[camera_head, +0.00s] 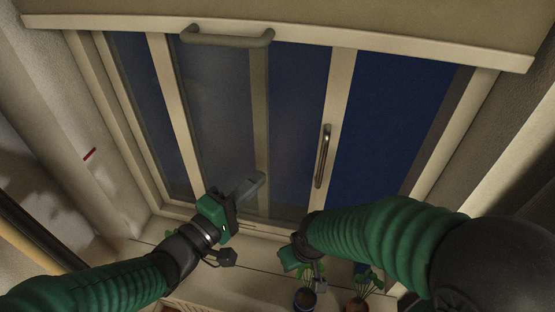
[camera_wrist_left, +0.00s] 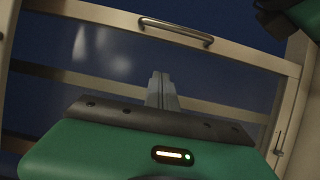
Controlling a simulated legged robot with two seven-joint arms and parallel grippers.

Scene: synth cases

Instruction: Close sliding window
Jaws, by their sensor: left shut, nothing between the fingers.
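The sliding window has a cream-framed pane (camera_head: 339,120) with a vertical metal handle (camera_head: 323,156) on its right stile. The handle also shows in the left wrist view (camera_wrist_left: 176,30). Right of that stile is a dark blue area (camera_head: 385,125) up to the right jamb. My left gripper (camera_head: 258,182) is shut and empty, in front of the glass, left of the handle and apart from it. Its fingers show in the left wrist view (camera_wrist_left: 162,85). My right gripper (camera_head: 312,268) is low, below the handle, near the sill; its fingers are too unclear to judge.
A potted plant (camera_head: 304,299) stands below my right gripper, with another plant (camera_head: 362,290) to its right. A curved grey bar (camera_head: 228,40) is on the cream panel (camera_head: 330,25) above the window. The sill (camera_head: 265,255) runs below the window.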

